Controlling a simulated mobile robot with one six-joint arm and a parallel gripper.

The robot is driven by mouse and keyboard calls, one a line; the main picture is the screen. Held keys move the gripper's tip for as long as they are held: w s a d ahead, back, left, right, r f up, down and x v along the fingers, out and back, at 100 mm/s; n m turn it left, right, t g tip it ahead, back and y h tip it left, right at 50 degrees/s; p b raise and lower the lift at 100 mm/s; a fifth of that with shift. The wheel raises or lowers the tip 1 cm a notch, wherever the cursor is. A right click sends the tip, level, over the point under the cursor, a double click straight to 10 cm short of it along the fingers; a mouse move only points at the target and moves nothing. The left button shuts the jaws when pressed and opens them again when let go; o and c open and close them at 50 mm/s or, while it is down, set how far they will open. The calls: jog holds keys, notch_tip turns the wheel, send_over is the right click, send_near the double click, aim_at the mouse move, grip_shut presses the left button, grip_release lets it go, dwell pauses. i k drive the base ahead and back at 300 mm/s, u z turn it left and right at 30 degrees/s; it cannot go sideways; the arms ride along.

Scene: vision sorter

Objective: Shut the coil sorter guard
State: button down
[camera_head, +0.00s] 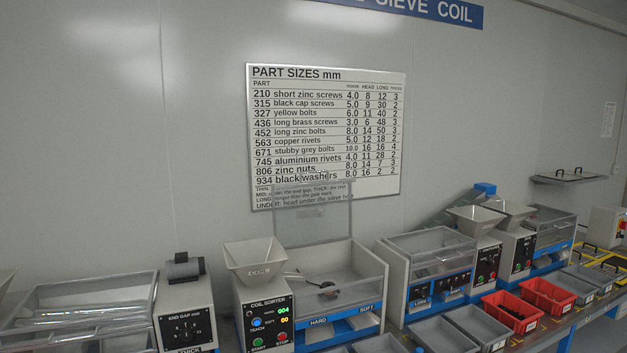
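The coil sorter (266,316) stands in the middle of the bench, with a hopper marked COIL (256,262) on top and a lit panel on its front. Its clear guard (312,216) stands raised, upright at the back of the machine, in front of the wall chart. The open chamber (340,262) below it shows a small dark round part inside. Two chutes at its front are marked HARD and SOFT. My gripper is not in view.
An end gap machine (185,318) stands to the left, beside a long clear-covered unit (85,300). Another sorter with a lowered clear cover (432,250) stands close on the right. Grey trays (478,324) and red trays (514,310) line the bench front. A part sizes chart (326,120) hangs behind.

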aim_at(316, 213)
jog(key=z, duration=0.95)
jog(key=i, duration=1.1)
jog(key=z, duration=1.1)
jog(key=k, duration=0.15)
jog(key=u, duration=3.8)
